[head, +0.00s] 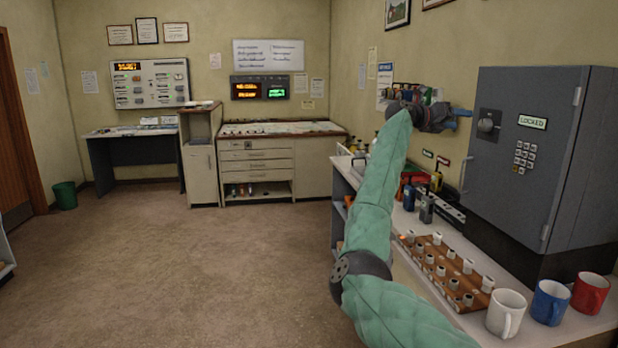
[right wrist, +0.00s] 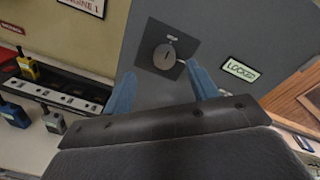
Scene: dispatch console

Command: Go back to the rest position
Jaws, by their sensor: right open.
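My right arm, in a green sleeve, reaches up over the counter in the head view. My right gripper (head: 462,118) is raised in front of the grey cabinet and points right, toward its knob (head: 488,124). In the right wrist view the two blue fingers of the right gripper (right wrist: 163,92) stand apart with nothing between them. The knob (right wrist: 165,56) shows beyond the fingertips on the cabinet face. I cannot tell whether a finger touches it. My left gripper is in neither view.
The grey cabinet (head: 520,170) has a LOCKED sign (head: 532,122) and a keypad (head: 524,157). Below my arm, the counter holds a brown peg board (head: 440,270), a white mug (head: 506,313), a blue mug (head: 550,302) and a red mug (head: 590,292). Open floor (head: 200,270) lies to the left.

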